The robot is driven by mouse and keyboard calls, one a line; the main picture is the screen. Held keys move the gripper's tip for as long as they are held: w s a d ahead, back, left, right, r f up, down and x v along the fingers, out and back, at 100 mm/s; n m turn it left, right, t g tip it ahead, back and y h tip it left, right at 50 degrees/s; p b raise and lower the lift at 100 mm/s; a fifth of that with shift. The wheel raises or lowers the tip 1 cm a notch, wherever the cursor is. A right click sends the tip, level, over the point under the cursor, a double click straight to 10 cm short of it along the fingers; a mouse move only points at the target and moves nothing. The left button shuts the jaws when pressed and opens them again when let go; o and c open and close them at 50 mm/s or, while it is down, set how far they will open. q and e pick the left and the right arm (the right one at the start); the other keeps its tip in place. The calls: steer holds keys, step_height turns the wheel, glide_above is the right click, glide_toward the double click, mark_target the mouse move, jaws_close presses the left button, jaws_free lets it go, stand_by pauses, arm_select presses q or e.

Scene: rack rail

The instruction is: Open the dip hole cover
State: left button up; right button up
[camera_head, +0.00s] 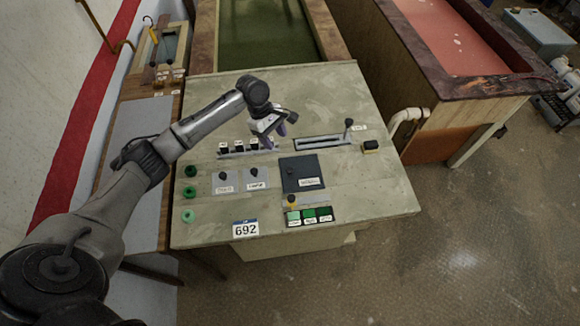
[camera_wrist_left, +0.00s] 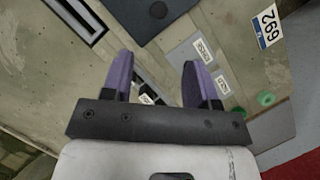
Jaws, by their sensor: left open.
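A dark blue-grey square plate, which looks like the dip hole cover (camera_head: 313,170), lies flat on the worn panel top, with a small dark knob and a white label too small to read. Part of it shows at the top of the left wrist view (camera_wrist_left: 143,20). My left gripper (camera_head: 282,124) is above the panel, up and left of the plate and apart from it. Its two purple fingers (camera_wrist_left: 158,75) are spread with nothing held between them. They partly hide a row of black switches (camera_head: 238,147). My right gripper is not in view.
A slotted lever track (camera_head: 322,143) with an upright lever stands right of the gripper. Two knobbed plates (camera_head: 225,180) lie left of the cover, and green buttons (camera_head: 188,216) line the left edge. Coloured switches (camera_head: 309,216) sit below the cover. Vats (camera_head: 265,35) stand behind the panel.

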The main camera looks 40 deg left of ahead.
mark_target(290, 169)
arm_select(q)
steer(key=shift+n, duration=0.3)
steer(key=x, duration=1.4)
steer(key=shift+a, duration=0.1)
steer(key=shift+c, duration=0.3)
jaws_close()
steer(key=shift+r, duration=0.1)
